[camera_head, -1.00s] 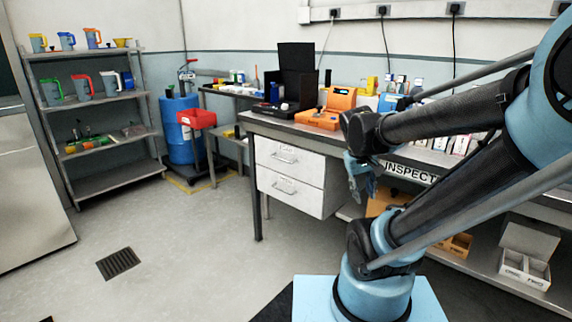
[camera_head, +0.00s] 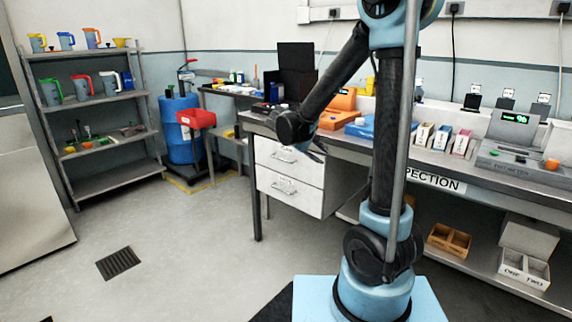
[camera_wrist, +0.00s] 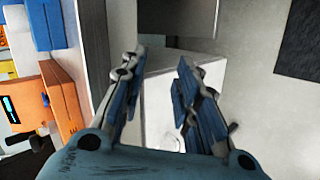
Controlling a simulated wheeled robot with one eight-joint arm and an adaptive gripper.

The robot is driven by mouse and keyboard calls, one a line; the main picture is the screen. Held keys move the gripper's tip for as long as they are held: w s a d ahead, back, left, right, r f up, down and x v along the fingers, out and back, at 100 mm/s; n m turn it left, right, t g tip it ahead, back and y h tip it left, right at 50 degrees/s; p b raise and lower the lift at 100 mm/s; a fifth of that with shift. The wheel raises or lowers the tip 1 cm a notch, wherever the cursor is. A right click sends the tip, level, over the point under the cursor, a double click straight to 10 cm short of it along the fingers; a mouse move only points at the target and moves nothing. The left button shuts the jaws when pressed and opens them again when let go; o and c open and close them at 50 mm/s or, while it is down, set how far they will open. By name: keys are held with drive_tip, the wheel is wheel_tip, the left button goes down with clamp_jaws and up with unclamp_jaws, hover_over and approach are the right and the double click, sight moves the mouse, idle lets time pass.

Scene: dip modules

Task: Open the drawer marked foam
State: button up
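Two white drawers, an upper drawer (camera_head: 268,160) and a lower drawer (camera_head: 272,192), sit one above the other under the left end of the bench. Both look shut, each with a metal bar handle and a small label too small to read surely, so I cannot tell which is marked foam. My gripper (camera_wrist: 160,68) is open and empty, its two blue fingers apart. In the head view my gripper (camera_head: 314,153) is in front of the upper drawer's right part, partly hidden by my wrist. In the wrist view a white drawer front (camera_wrist: 157,108) shows between the fingers.
The bench (camera_head: 345,148) runs right, with an orange device (camera_head: 341,103), small boxes and a meter (camera_head: 510,150) on top. Open boxes (camera_head: 449,240) stand on its lower shelf. The floor (camera_head: 190,250) before the drawers is clear. A red bin (camera_head: 197,118) stands further left.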

drive_tip(key=w+a+f+n+t+h, duration=0.1)
drive_tip(key=w+a+f+t, duration=0.15)
drive_tip(key=a, duration=0.35)
drive_tip(key=w+a+f+n+t, duration=0.1)
drive_tip(key=w+a, duration=0.2)
drive_tip(key=a, duration=0.3)
drive_tip(key=n+t, duration=0.1)
drive_tip(key=t, duration=0.2)
approach(286, 161)
drive_tip(key=shift+h, duration=0.4)
drive_tip(key=x, duration=0.7)
drive_tip(key=a+x, duration=0.1)
drive_tip(key=x, duration=0.2)
drive_tip(key=shift+w+d+f, duration=0.1)
drive_tip(key=shift+w+f, duration=0.25)
drive_tip(key=shift+w, duration=0.25)
clamp_jaws()
drive_tip(key=shift+d, duration=0.1)
